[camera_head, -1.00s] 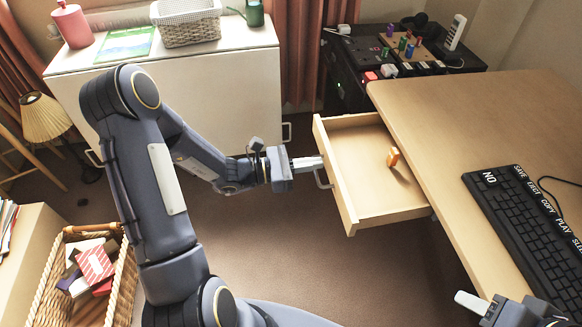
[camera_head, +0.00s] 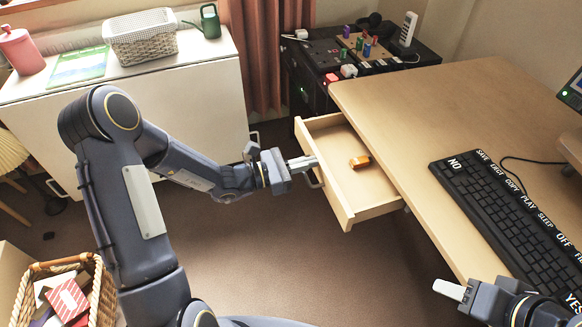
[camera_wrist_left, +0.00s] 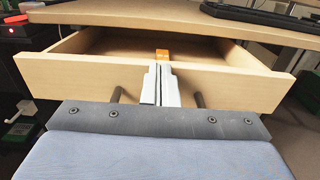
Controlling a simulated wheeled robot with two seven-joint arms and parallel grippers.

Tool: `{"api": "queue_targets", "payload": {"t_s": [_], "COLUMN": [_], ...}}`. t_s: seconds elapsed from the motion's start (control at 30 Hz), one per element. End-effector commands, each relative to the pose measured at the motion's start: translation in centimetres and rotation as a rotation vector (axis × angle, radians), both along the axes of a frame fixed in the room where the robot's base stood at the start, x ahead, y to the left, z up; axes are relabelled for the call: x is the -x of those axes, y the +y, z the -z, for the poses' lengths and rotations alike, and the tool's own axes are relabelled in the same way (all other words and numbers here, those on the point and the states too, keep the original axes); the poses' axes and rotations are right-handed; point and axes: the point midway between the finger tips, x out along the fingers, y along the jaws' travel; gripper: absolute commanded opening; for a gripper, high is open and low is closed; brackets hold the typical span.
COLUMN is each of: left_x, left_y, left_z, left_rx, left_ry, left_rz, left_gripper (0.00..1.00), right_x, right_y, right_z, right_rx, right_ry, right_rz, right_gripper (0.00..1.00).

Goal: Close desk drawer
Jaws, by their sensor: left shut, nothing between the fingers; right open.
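The desk drawer (camera_head: 347,215) is light wood and stands partly open under the desk (camera_head: 430,110). My left gripper (camera_head: 308,162) is shut and empty, its fingertips at the drawer's front panel. In the left wrist view the closed fingers (camera_wrist_left: 162,84) reach the top edge of the drawer front (camera_wrist_left: 80,78), between the two posts of the drawer handle (camera_wrist_left: 117,94). Whether they press on the panel is hard to tell. A small orange object (camera_head: 360,162) lies in the drawer. My right gripper (camera_head: 448,290) is open and empty at the lower right, partly cut off.
A black keyboard (camera_head: 510,215) lies on the desk. A black cabinet (camera_head: 310,85) with small items stands behind the desk. A white cabinet (camera_head: 200,100) stands at the back left, and a wicker basket (camera_head: 95,295) at lower left. The floor before the drawer is clear.

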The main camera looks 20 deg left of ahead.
Motion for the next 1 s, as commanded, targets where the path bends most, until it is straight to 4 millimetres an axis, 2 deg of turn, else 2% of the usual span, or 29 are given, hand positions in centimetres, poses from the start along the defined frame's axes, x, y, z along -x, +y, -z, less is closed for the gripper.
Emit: {"api": "queue_targets", "payload": {"t_s": [0.03, 0.2, 0.5, 0.7, 1.0], "left_x": [-0.6, -2.8, -5.5, -6.2, -6.4], "left_y": [-1.2, -4.3, -8.2, -9.3, -9.4], "left_z": [0.2, 0.1, 0.1, 0.1, 0.0], "left_rx": [0.001, 0.002, 0.001, 0.000, 0.000], "left_ry": [-0.002, -0.001, -0.001, 0.000, 0.000], "left_rz": [0.005, 0.004, 0.003, 0.001, 0.000], "left_gripper": [0.00, 0.00, 0.00, 0.00, 0.00], "right_x": [0.0, 0.0, 0.0, 0.0, 0.0], "right_y": [0.0, 0.0, 0.0, 0.0, 0.0], "right_z": [0.3, 0.8, 1.5, 1.6, 1.6], "right_rx": [0.000, 0.000, 0.000, 0.000, 0.000], "right_ry": [0.000, 0.000, 0.000, 0.000, 0.000], "right_rz": [0.000, 0.000, 0.000, 0.000, 0.000], "right_gripper": [0.48, 0.48, 0.48, 0.48, 0.48]}}
